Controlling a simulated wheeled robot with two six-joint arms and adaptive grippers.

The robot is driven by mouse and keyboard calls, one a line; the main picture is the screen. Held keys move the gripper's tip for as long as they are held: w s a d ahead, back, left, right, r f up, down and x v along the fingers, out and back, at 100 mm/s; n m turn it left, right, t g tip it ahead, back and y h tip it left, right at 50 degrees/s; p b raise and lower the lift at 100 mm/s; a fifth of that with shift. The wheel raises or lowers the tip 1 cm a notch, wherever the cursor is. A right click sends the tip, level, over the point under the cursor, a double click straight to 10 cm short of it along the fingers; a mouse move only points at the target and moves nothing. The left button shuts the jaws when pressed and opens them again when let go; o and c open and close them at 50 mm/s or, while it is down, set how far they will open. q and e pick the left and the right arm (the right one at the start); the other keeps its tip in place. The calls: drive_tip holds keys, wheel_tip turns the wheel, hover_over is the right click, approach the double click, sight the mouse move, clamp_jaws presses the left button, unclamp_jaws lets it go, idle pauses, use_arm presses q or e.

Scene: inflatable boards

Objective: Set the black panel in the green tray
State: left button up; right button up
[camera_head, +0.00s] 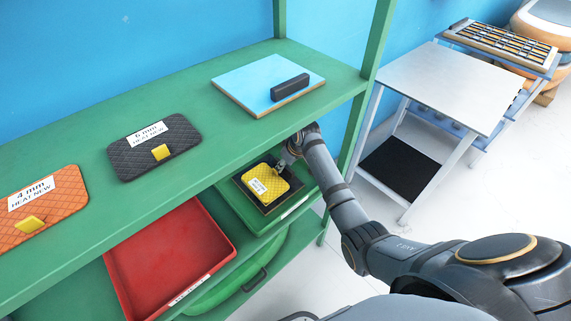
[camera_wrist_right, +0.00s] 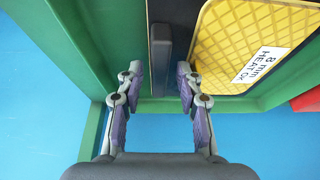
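The black panel (camera_head: 154,146), quilted and labelled 6 mm HEAT NEW with a yellow tab, lies flat on the upper green shelf in the head view. The green tray (camera_head: 287,214) is on the lower level at the right. In it is a dark-edged board (camera_head: 267,208) with a yellow quilted panel (camera_head: 264,186) on top; the wrist view reads it as 8 mm HEAT OK (camera_wrist_right: 250,45). My right gripper (camera_head: 287,155) is at the board's far end. In the wrist view it is open (camera_wrist_right: 160,78), fingers either side of a dark handle bar (camera_wrist_right: 160,50), with visible gaps. My left gripper is not in view.
An orange 4 mm panel (camera_head: 40,212) and a light blue board (camera_head: 248,82) with a black handle (camera_head: 290,87) lie on the upper shelf. A red tray (camera_head: 165,260) is beside the green one. A green post (camera_head: 365,100) stands close to my right arm. A white-topped cart (camera_head: 440,85) stands right.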

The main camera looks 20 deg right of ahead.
drive_tip(key=v, duration=0.7)
drive_tip(key=shift+s+r+p, duration=0.1)
drive_tip(key=shift+r+p, duration=0.1)
drive_tip(key=shift+p, duration=0.15)
